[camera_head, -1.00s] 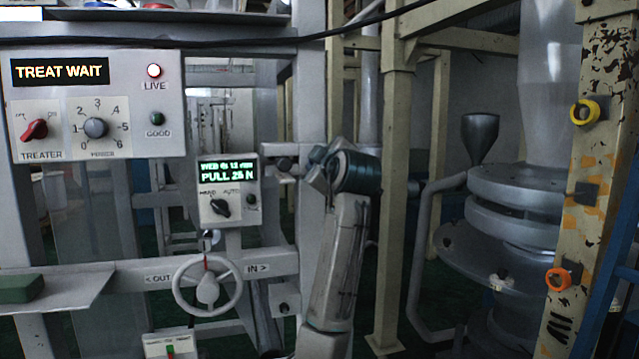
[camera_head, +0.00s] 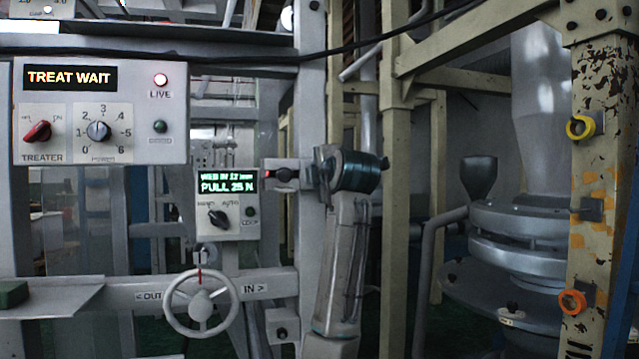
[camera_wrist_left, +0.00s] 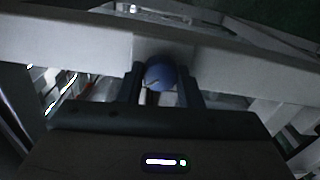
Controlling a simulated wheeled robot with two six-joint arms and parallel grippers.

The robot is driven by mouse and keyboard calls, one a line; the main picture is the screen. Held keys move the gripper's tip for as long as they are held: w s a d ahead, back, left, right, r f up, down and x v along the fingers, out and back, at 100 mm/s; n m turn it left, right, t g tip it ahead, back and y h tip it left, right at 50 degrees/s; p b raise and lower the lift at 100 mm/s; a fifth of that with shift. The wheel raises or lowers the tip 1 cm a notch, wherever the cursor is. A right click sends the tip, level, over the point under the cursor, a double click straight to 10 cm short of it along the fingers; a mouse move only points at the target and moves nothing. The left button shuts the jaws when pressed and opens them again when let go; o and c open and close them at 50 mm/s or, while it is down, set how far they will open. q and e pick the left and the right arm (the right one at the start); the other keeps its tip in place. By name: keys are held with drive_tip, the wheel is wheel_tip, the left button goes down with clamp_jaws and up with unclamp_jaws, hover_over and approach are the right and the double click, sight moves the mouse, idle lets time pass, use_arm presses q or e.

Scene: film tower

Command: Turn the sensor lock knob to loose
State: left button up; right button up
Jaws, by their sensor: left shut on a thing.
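In the left wrist view, a round blue knob (camera_wrist_left: 160,73) sits against a grey horizontal beam. My left gripper (camera_wrist_left: 161,80) is shut on it, with one dark finger on each side. In the head view my left arm (camera_head: 345,255) rises beside the machine, and its wrist is by a small grey bracket. A dark round knob (camera_head: 287,174) shows on that bracket, with a red light (camera_head: 270,173) to its left. I cannot tell whether this is the same knob. The knob's markings are not readable. My right gripper is not in view.
A small panel (camera_head: 240,222) reading "PULL 25 N" is left of the bracket, above a spoked handwheel (camera_head: 201,304). A larger panel (camera_head: 70,117) reads "TREAT WAIT". A beige post (camera_head: 395,200) stands right of my arm. A black cable (camera_head: 300,50) crosses above.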

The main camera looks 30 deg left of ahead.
use_arm(q)
drive_tip(key=shift+n, duration=0.3)
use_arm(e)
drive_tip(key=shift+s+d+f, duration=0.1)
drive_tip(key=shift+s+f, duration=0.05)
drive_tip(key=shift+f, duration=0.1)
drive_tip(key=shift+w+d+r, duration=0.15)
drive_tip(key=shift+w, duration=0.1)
use_arm(q)
drive_tip(key=o, duration=1)
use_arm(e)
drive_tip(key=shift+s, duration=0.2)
use_arm(q)
drive_tip(key=shift+b+v, duration=1.8)
drive_tip(key=shift+v, duration=3.65)
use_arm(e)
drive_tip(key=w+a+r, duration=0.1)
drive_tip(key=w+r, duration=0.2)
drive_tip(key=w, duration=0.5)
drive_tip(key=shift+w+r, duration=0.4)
